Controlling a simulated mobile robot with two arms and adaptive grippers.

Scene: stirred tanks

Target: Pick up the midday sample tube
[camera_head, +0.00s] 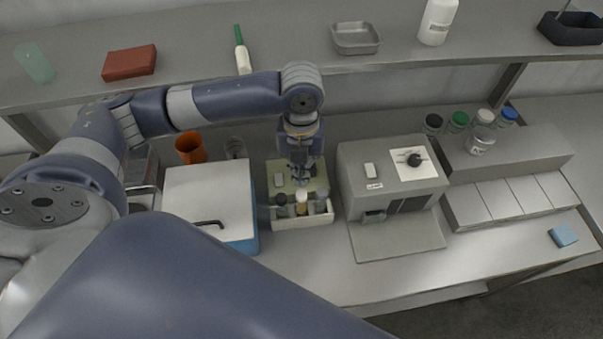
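A small cream rack (302,222) stands on the bench in front of a greenish stand. It holds a few sample tubes: a dark-topped one (280,199) at left, a white-capped one with amber contents (301,197) in the middle, and a greyish one (321,192) at right. I cannot read any labels, so I cannot tell which is the midday tube. My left gripper (301,181) points down just above the middle tube. Its fingers are too small to show whether they are open or touch the cap. My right gripper is out of view.
A white box with a blue base (210,195) stands left of the rack. A grey machine with a dial (385,165) stands close on the right. A shelf (290,35) runs above the back.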

